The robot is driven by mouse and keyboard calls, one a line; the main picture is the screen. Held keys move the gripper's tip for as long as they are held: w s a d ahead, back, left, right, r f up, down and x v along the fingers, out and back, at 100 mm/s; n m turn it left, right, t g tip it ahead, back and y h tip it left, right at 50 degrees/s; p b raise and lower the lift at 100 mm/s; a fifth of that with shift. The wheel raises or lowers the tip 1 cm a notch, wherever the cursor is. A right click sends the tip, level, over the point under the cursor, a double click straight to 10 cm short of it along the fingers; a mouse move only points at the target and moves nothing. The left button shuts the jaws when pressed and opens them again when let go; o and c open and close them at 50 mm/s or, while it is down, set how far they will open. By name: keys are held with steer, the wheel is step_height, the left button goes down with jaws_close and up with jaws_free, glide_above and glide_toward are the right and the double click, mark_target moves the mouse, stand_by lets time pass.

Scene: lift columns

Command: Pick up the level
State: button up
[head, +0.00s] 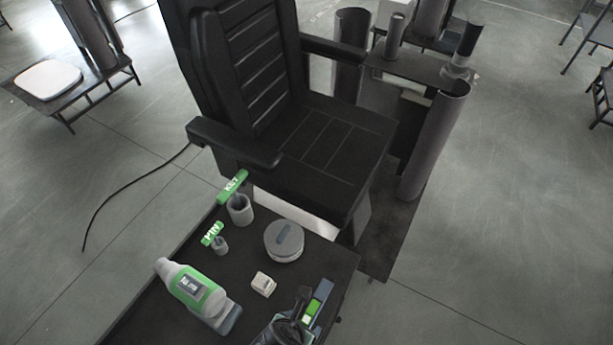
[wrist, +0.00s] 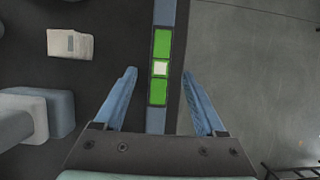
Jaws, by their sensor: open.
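In the wrist view the level (wrist: 160,68) runs upright in the picture, near the table's right edge, between my open fingers. My gripper (wrist: 158,85) has a blue finger on each side of it, with gaps on both sides. In the head view the level (head: 317,303) lies at the front right of the dark table, and my gripper (head: 297,310) is over it, hiding part of it. I cannot tell the height between fingers and level.
The dark table (head: 150,300) also bears a white-green bottle (head: 195,290), a small cream block (head: 263,284), a round grey container (head: 284,240) and grey cups with green tags (head: 240,209). A black chair (head: 320,140) stands behind the table. Right of the table is open floor.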

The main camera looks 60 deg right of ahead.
mark_target(305, 321)
steer(key=shift+x, duration=2.5)
steer(key=shift+a, duration=0.1)
jaws_close()
